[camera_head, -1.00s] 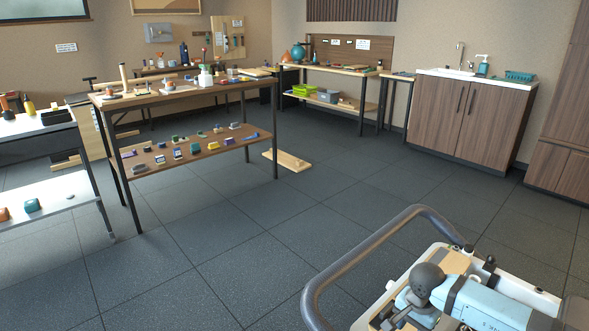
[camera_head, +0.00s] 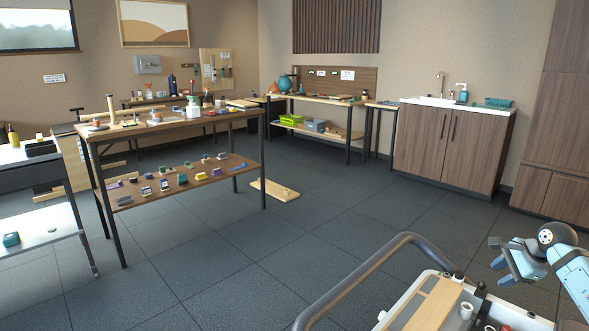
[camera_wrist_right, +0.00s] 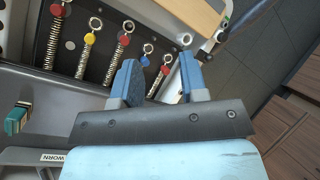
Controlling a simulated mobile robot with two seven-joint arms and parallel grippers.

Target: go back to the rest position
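My right gripper (camera_head: 498,258) is raised at the right edge of the head view, beyond the right side of my tray. It also shows in the right wrist view (camera_wrist_right: 158,65), with its two blue fingers apart and nothing between them. Below it in that view is a dark panel (camera_wrist_right: 70,70) with several springs with red, yellow and blue tags. My left gripper is not in view.
A wooden worktable (camera_head: 180,124) with tools and a lower shelf (camera_head: 215,178) of small parts stands at left. A sink cabinet (camera_head: 445,150) is at the back right. A wooden board (camera_head: 275,190) lies on the floor. The dark floor (camera_head: 340,235) between is clear.

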